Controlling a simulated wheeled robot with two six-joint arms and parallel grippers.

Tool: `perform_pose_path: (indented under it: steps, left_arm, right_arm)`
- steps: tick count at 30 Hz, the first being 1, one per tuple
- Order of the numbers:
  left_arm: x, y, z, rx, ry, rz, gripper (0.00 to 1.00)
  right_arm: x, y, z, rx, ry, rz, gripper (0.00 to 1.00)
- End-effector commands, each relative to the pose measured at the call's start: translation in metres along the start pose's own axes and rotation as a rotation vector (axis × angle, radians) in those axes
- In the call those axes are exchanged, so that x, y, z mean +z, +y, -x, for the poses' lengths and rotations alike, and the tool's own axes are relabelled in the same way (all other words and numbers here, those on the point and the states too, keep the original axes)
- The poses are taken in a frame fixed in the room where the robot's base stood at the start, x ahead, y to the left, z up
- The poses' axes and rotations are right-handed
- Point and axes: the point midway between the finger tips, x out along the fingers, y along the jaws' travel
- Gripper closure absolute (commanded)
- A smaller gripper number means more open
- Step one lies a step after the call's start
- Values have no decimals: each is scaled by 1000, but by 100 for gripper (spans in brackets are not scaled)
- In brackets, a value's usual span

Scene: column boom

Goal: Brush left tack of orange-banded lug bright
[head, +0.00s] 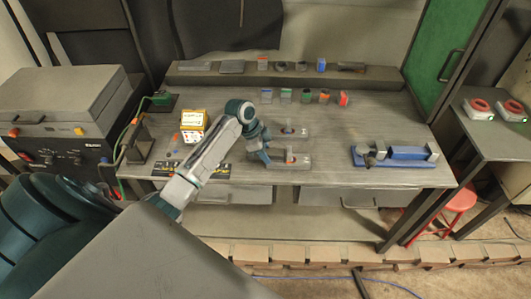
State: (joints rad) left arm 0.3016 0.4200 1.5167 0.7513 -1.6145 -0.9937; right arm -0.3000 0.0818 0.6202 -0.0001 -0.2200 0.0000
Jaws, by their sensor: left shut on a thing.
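Two grey plates with raised lugs sit on the bench (340,115), a rear one (292,132) and a front one (297,160). The front plate shows a small orange-red spot by its dark lug; the rear one's markings and the tacks are too small to make out. My left gripper (263,155) points down at the left end of the front plate, and its wrist covers part of both plates. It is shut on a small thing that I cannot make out. I cannot tell whether it touches the plate. My right gripper is not in view.
Small coloured blocks (306,97) stand in a row behind the plates, below a back shelf (290,75). A yellow box (193,121) stands left of my forearm. A blue vise-like fixture (395,161) sits at the right. The bench between the plates and fixture is clear.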

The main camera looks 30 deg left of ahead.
Motion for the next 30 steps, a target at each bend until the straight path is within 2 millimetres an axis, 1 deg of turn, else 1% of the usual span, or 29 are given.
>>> perform_pose_path:
  steps: [5,18,25,30]
  left_arm:
    - [-1,0,10,1,-2,0,95]
    - [-4,0,46,0,-2,0,95]
    - [-5,0,62,0,-1,-1,95]
    - [-4,0,63,1,-1,0,95]
  right_arm:
    - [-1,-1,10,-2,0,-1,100]
    - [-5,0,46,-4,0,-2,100]
    - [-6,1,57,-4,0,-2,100]
    - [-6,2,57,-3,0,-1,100]
